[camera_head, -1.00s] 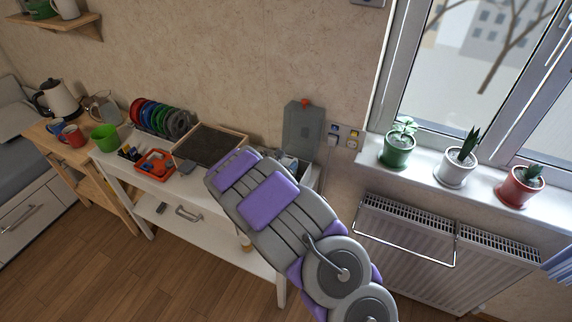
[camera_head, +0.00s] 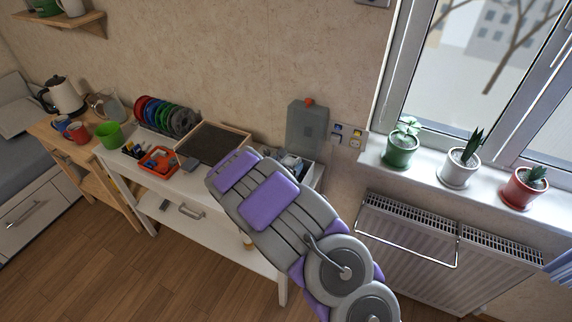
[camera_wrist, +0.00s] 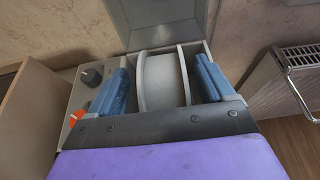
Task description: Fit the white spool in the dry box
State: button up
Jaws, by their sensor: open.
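The white spool (camera_wrist: 162,82) stands on edge inside the dry box, between my fingers in the wrist view. I cannot tell how deep it sits. The dry box (camera_wrist: 196,48) has its grey translucent lid (camera_wrist: 168,22) raised at the back. In the head view the lid (camera_head: 307,128) stands upright against the wall with an orange tab on top. The box body (camera_head: 311,174) is partly hidden behind my arm. My gripper (camera_wrist: 163,66) is open, its blue-padded fingers on either side of the spool with visible gaps. In the head view my arm hides the fingers and spool.
A dark-topped tray (camera_head: 213,143) lies left of the box on the white table (camera_head: 213,204). Coloured spools (camera_head: 165,116) stand in a rack behind an orange bin (camera_head: 158,160). A knob (camera_wrist: 91,75) is left of my fingers. A radiator (camera_head: 440,245) and potted plants are at right.

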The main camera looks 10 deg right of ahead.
jog(key=p+v, duration=0.3)
jog(key=v, duration=1.4)
jog(key=shift+p, duration=0.4)
jog(key=shift+s+a, duration=0.1)
jog(key=shift+s, duration=0.05)
jog(key=s+d+r+m+g+h, duration=0.35)
jog(key=d+r+m, duration=0.45)
jog(key=d+r, duration=0.3)
jog(key=s+d+r+m+g, duration=0.4)
jog(key=s+d+m+g, duration=0.2)
jog(key=s+d+m, duration=0.5)
jog(key=s+m+g+y, duration=0.3)
jog(key=s+m+y, duration=0.15)
jog(key=s, duration=0.85)
jog(key=s+a+r+m+y, duration=0.1)
jog(key=s+a+m+y, duration=0.4)
jog(key=s+a, duration=0.6)
jog(key=shift+s+a+r+y, duration=0.3)
jog(key=shift+s+a+y, duration=0.15)
jog(key=shift+y, duration=0.55)
